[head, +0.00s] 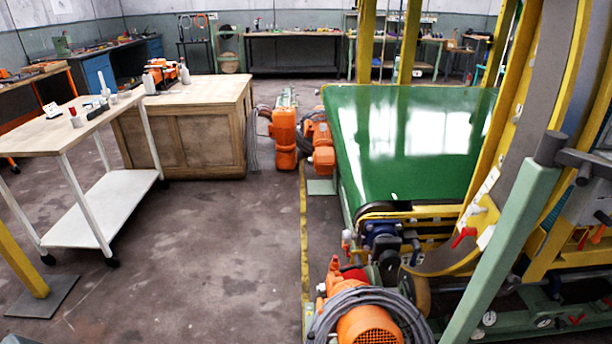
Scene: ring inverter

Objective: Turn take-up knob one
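The green belt (410,140) of a large machine with a yellow ring frame (500,130) fills the right side of the head view. A red handle (464,237) sits on the machine's near side, just below the ring's inner edge. Small red and white fittings (347,241) show at the belt's near left corner. More small red handles (576,320) lie low at the right, near round gauges (489,318). I cannot tell which of these, if any, is take-up knob one. Neither gripper is in view.
An orange motor (369,326) with coiled grey cable stands at the bottom centre. A pale green post (505,250) slants across the machine's front right. A white cart (102,205) and wooden cabinet (190,140) stand at left. The floor (200,260) between is clear.

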